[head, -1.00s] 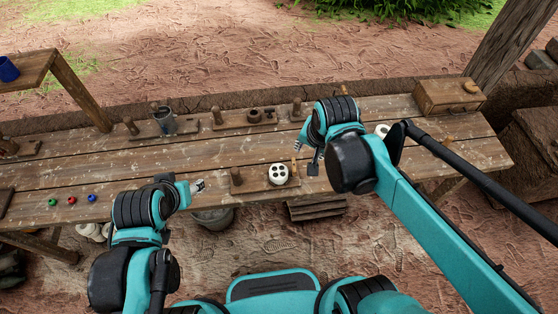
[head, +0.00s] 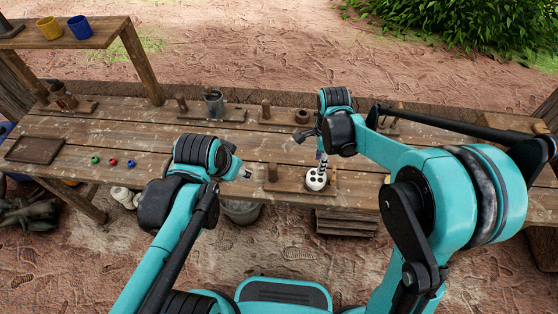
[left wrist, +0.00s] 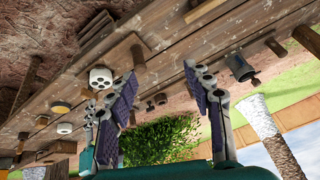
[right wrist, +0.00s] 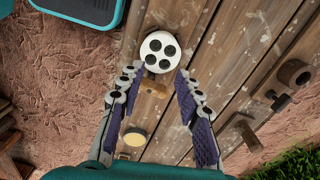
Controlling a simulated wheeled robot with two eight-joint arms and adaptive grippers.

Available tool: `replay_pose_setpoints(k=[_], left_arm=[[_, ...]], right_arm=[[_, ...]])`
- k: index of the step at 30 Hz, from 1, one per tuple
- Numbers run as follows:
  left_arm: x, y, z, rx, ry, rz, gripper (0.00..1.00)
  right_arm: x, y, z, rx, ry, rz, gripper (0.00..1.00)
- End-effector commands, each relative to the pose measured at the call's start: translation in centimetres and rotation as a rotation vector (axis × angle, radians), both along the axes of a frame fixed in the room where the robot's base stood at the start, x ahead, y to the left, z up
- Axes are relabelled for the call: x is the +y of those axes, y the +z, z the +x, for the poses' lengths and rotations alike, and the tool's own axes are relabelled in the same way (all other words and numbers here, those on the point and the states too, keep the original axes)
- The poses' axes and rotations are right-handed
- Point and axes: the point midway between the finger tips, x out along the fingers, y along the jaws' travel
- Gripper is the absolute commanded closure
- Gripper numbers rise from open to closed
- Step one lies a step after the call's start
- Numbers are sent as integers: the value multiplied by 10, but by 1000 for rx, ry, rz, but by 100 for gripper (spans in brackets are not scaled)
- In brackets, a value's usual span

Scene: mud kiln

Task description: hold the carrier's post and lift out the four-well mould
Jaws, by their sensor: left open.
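The white four-well mould (head: 315,179) is a short round block with dark wells in its top. It sits upright at the right of the wooden carrier (head: 290,186). The carrier's post (head: 272,172) stands left of it, and also shows in the left wrist view (left wrist: 138,52). My left gripper (head: 247,173) is open and empty, just left of the post and apart from it. My right gripper (head: 320,157) is above the mould and hides part of it. In the right wrist view its fingers are open, with the mould (right wrist: 160,52) just beyond their tips.
Behind, a row of wooden boards with posts holds a grey metal cup (head: 214,103). Green, red and blue beads (head: 113,162) and a dark tray (head: 35,149) lie at the left. A raised shelf with yellow and blue mugs (head: 79,32) stands at the far left.

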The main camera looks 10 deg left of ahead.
Motion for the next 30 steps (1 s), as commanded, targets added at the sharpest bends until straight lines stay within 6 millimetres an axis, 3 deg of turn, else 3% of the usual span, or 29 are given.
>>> replay_pose_setpoints(k=[8,18,24,30], left_arm=[[-27,-24,51,152,-388,149,49],[-65,-86,100,317,-883,271,49],[-80,-121,114,378,-1094,300,49],[-86,-138,118,401,-1181,309,49]], right_arm=[[0,0,0,-1,1,0,66],[0,0,0,-1,1,0,66],[0,0,0,-1,1,0,66],[0,0,0,-1,1,0,66]])
